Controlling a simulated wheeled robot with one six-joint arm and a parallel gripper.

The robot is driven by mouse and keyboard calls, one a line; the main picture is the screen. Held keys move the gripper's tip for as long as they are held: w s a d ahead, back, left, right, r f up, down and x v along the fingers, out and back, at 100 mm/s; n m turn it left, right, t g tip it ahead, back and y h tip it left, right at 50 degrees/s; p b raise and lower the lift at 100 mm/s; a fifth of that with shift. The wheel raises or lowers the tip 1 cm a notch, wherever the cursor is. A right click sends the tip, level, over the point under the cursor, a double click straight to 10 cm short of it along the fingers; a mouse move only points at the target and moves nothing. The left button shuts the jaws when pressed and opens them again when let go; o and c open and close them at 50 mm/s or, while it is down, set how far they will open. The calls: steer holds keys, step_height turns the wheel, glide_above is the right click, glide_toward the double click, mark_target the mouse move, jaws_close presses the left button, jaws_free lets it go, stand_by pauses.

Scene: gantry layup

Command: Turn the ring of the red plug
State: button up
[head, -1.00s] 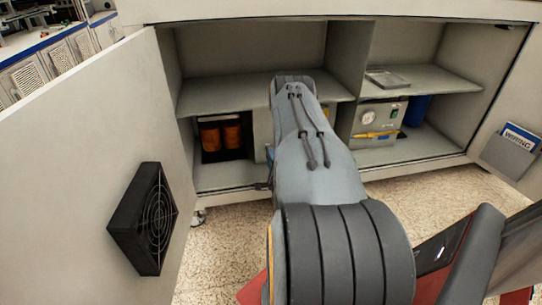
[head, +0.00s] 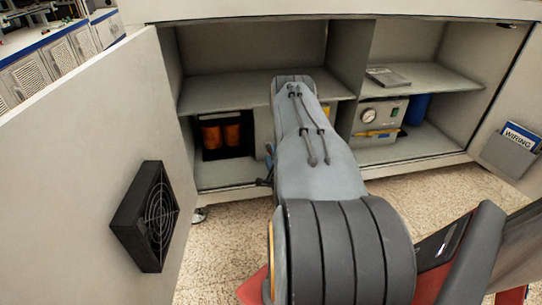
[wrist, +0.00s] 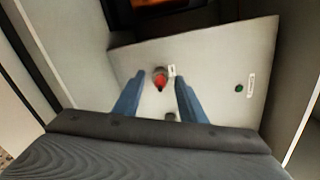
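The red plug (wrist: 160,80) shows in the wrist view, on a pale panel (wrist: 215,68), a little above the middle of the picture. Its ring is too small to make out clearly. My gripper (wrist: 156,84) is open, with one blue finger to the left of the plug and one to the right. Both fingers appear apart from it, and the gap between them looks empty. How far the fingertips are from the panel I cannot tell. In the head view my arm hides the plug and most of the gripper.
The panel also carries a green button (wrist: 239,88). Orange coils (head: 222,134) stand left, a gauge box (head: 378,118) right. An open door with a fan (head: 147,215) is at left.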

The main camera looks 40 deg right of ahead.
steer(key=shift+p+v, duration=1.2)
steer(key=shift+v, duration=2.75)
